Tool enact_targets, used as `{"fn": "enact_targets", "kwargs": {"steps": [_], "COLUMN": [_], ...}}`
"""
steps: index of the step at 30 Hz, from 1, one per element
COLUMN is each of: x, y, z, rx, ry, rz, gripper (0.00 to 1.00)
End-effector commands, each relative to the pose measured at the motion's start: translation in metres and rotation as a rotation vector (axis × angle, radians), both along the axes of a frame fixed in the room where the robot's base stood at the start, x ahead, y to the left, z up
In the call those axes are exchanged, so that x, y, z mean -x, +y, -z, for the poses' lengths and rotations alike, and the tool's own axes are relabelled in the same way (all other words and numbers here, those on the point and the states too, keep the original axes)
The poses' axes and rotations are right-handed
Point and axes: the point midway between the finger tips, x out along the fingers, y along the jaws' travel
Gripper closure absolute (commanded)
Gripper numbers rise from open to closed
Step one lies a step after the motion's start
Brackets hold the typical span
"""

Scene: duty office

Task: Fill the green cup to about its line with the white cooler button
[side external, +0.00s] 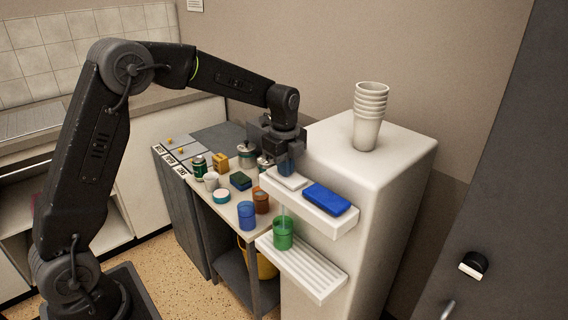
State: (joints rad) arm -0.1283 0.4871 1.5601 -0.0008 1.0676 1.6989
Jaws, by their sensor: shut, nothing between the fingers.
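The green cup (283,236) stands upright on the ribbed drip shelf (318,281) of the white water cooler (388,190), below its upper ledge. The white button (288,180) is a pale pad on the left of that ledge, beside the larger blue button (327,198). My gripper (286,167) is shut and empty, pointing down with its tips at the white button; they look to be touching it. A faint pale streak, like running water, shows between the ledge and the cup. The cup's line and water level are too small to tell.
A stack of white cups (370,115) stands on top of the cooler. To the left, a small table (225,213) holds a blue cup (246,215), a brown cup (261,200), a green can (200,167) and other small items. A yellow bucket (266,264) sits underneath.

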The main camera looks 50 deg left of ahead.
Motion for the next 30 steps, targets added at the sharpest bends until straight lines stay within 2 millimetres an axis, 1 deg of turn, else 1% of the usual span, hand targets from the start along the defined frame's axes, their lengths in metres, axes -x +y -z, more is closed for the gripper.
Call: {"fn": "enact_targets", "kwargs": {"steps": [1, 13, 17, 20, 23, 30], "x": [0.006, 0.006, 0.006, 0.005, 0.003, 0.000], "y": [0.000, 0.000, 0.000, 0.000, 0.000, 0.000], "z": [0.015, 0.015, 0.010, -0.002, -0.023, -0.082], "rx": [-0.001, -0.001, -0.001, -0.002, -0.002, -0.002], "ry": [0.038, 0.038, 0.035, 0.027, 0.013, -0.003], "rz": [0.003, 0.004, 0.003, 0.003, 0.002, 0.001], "gripper": [1.00, 1.00, 1.00, 1.00, 1.00, 1.00]}}
